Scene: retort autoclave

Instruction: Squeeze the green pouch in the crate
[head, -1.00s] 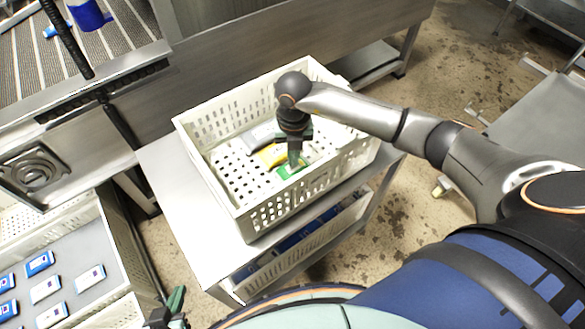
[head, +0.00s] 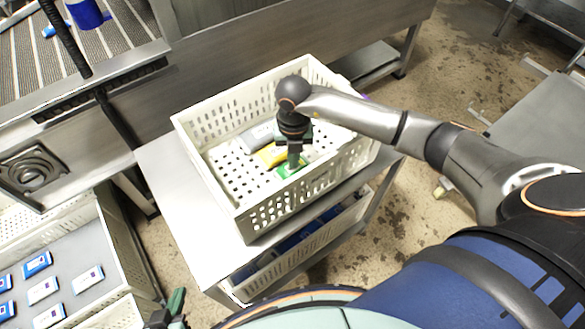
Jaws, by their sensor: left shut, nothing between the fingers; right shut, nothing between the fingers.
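The white perforated crate (head: 188,150) stands on a metal cart. Inside it, the green pouch (head: 287,171) lies on the crate floor near the front right wall, partly hidden by my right gripper. My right gripper (head: 293,164) points down into the crate, shut, with its fingertips at the green pouch; whether they press on it I cannot tell for sure. A yellow pouch (head: 268,156) and a grey pouch (head: 256,136) lie behind the green one. My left gripper (head: 176,304) is at the bottom edge, shut and empty, away from the crate.
The cart top (head: 170,190) is bare left of the crate. A lower crate (head: 300,245) sits under it. A tray of several small blue and white packs (head: 62,270) stands at the lower left. A metal bench (head: 230,50) runs behind.

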